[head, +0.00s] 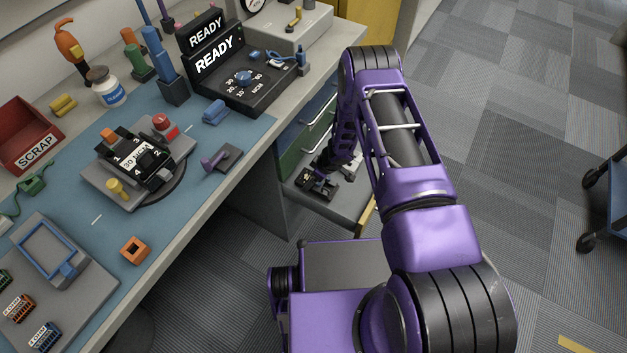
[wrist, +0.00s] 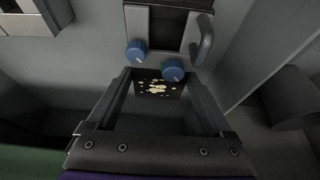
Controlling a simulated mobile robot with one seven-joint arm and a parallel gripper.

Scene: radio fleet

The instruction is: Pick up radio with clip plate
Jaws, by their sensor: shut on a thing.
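The radio (wrist: 166,28) shows at the top middle of the wrist view. It has a grey body with a dark panel, two blue knobs (wrist: 173,69) and a grey curved part at its right that may be the clip. My gripper (wrist: 160,84) has its two dark fingers on either side of the radio's near end and is shut on it. A dark face with pale yellow specks shows between the fingers. In the head view my gripper (head: 320,180) is low, in or just over an open drawer (head: 345,203) beside the bench, and the radio is too small there to make out.
The drawer walls stand close around my gripper. On the bench (head: 215,195) are a turntable fixture holding a black radio (head: 143,158), a READY tester (head: 235,90), a red SCRAP bin (head: 25,138), a blue frame (head: 47,250) and small parts. Carpet at the right is mostly clear, with a cart (head: 608,195) at the edge.

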